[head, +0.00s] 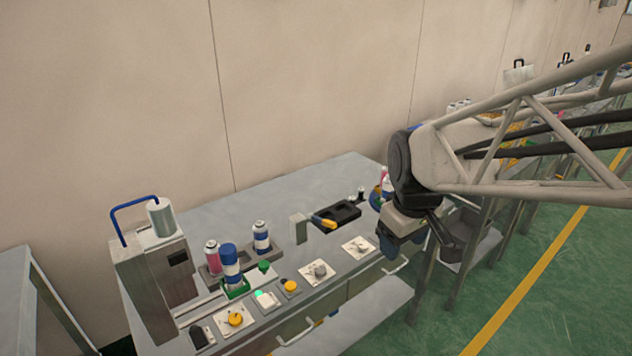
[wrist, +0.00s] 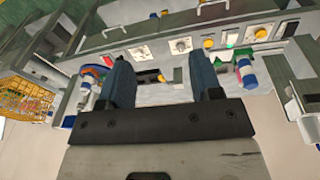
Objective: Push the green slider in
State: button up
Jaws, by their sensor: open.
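The green slider (head: 235,289) is a small green carriage on a rail in front of the crimping machine (head: 158,275) at the left of the bench. A blue and white can (head: 231,265) stands upright on it. A green knob (head: 264,266) sits to its right. In the wrist view the can (wrist: 246,74) shows at the right, with green (wrist: 241,53) beside it. My gripper (head: 418,252) is at the right end of the bench in the head view, well away from the slider. Its two fingers (wrist: 165,82) are apart with nothing held between them.
Other cans (head: 261,237) stand behind the slider. A grey block (head: 298,229) and a black tray (head: 336,215) with a yellow-handled tool lie between gripper and slider.

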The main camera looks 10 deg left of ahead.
jog(key=w+a+f+n+g, duration=0.1)
jog(key=w+a+f+n, duration=0.3)
jog(key=a, duration=0.3)
jog(key=w+a+f+n, duration=0.3)
jog(key=w+a, duration=0.4)
jog(key=a, duration=0.1)
jog(key=n, duration=0.8)
send_over(263, 263)
jog(key=shift+g, duration=0.4)
notch_tip(263, 263, down, 11)
jog(key=shift+f, duration=0.2)
jog(key=shift+f, duration=3.9)
grip_shut()
